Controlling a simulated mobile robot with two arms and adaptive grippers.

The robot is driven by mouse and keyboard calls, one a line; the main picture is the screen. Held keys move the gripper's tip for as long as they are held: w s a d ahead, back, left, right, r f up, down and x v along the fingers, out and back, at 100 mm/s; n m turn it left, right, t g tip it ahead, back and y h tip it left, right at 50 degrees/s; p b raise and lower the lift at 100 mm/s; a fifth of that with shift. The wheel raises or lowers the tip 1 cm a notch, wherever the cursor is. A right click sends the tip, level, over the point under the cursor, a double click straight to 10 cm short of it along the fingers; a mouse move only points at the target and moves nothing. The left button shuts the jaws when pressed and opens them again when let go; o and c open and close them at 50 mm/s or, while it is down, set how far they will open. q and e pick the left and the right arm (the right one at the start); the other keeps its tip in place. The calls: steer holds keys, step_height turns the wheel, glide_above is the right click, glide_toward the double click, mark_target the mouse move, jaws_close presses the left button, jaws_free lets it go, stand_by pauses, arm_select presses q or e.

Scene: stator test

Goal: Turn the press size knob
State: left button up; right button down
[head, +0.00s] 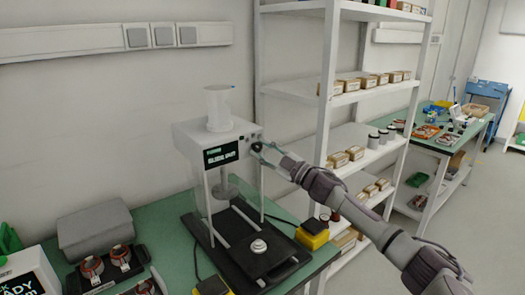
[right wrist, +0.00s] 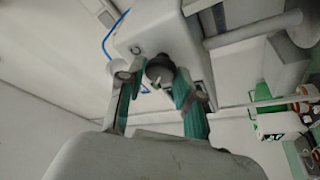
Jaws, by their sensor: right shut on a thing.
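The white press (head: 215,140) stands on the green bench, with a dark display on its front. The press size knob (right wrist: 160,68) is a dark round knob on the press head (right wrist: 150,30) in the right wrist view. My right gripper (head: 262,151) reaches in from the right to the right end of the press head. In the right wrist view, the teal-padded fingers of my right gripper (right wrist: 154,77) are on either side of the knob and shut on it. In the head view the gripper largely hides the knob. My left gripper is out of view.
A black base plate (head: 225,250) with a small round part (head: 259,246) lies under the press. A yellow-and-black pedal box (head: 313,232) sits to its right. White shelving (head: 330,90) with boxes stands close behind my right arm. Red-and-black parts (head: 92,267) lie at left.

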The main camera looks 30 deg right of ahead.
steer(key=c, duration=0.8)
jaws_free()
steer(key=v, duration=1.2)
steer(key=shift+f, duration=0.1)
